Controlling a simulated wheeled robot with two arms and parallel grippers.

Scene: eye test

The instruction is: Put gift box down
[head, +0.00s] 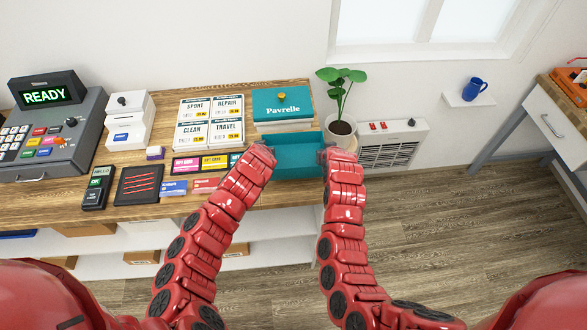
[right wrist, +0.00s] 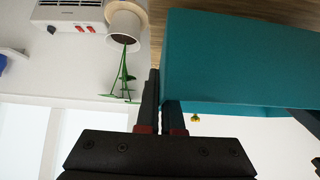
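The teal gift box (head: 297,166) is between my two grippers at the right end of the wooden counter in the head view. Its teal side fills much of the right wrist view (right wrist: 240,55). My left gripper (head: 266,150) is at its left side and appears shut on it, though its fingertips are mostly hidden. My right gripper (head: 326,152) is at its right side. In the right wrist view its dark fingers (right wrist: 161,100) are close together at the box's edge, with one finger partly hidden by the box. I cannot tell whether the box's underside touches the counter.
A teal-topped "Pavrelle" box (head: 284,103) stands just behind. A potted plant (head: 341,128) is close on the right, by a white heater (head: 392,140). Price cards (head: 210,122), a card terminal (head: 97,188) and a cash register (head: 50,135) occupy the counter leftward.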

